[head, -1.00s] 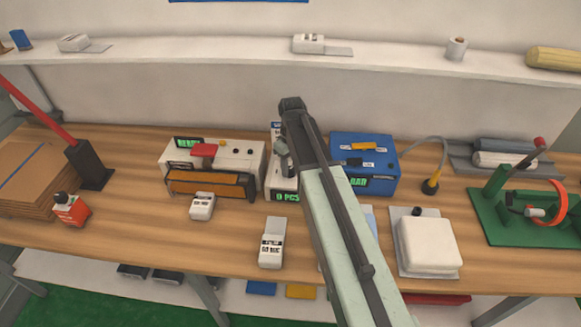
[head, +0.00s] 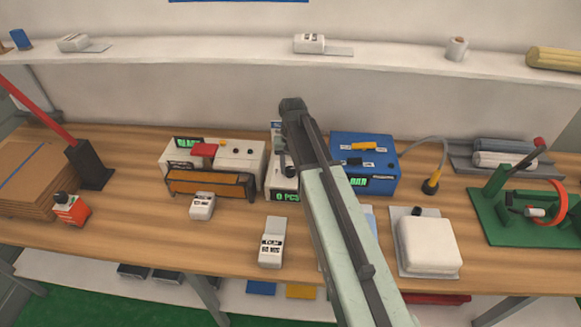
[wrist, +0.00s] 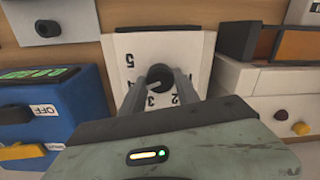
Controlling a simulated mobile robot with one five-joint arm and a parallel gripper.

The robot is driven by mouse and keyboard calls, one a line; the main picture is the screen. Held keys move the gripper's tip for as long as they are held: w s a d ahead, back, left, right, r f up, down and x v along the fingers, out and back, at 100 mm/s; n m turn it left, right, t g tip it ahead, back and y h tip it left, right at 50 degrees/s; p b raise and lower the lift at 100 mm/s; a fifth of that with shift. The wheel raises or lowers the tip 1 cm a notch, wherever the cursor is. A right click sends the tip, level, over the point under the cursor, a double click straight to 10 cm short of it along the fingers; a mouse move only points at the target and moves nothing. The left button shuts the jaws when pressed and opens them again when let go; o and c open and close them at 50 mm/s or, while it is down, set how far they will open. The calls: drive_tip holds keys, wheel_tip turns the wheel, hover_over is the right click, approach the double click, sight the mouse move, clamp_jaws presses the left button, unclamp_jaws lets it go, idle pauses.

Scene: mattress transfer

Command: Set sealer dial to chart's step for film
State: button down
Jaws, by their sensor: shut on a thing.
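My gripper (wrist: 158,88) is shut on the dark round dial knob (wrist: 160,74), with one finger on each side. The knob stands on a white plate (wrist: 188,47) with black step numbers; 5, 3 and 2 show, and other marks are hidden by the fingers. A pale bar shows at the knob's left, but I cannot tell the exact step it points to. In the head view the arm hides much of the white dial unit (head: 284,183). The white sealer (head: 240,158) with its orange-brown bar is left of it. A film label block (head: 271,243) lies in front.
A blue box (head: 375,180) with a green display stands close right of the dial unit. A small white block (head: 202,206) lies before the sealer. A white pad (head: 428,243) and a green fixture (head: 510,228) are further right.

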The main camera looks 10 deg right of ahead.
sight(291, 169)
idle(0.4)
drive_tip(key=c, duration=0.9)
unclamp_jaws()
drive_tip(key=shift+r, duration=0.15)
wheel_tip(291, 169, up, 8)
drive_tip(key=p, duration=0.8)
drive_tip(key=shift+d, duration=0.1)
drive_tip(key=shift+f, duration=0.25)
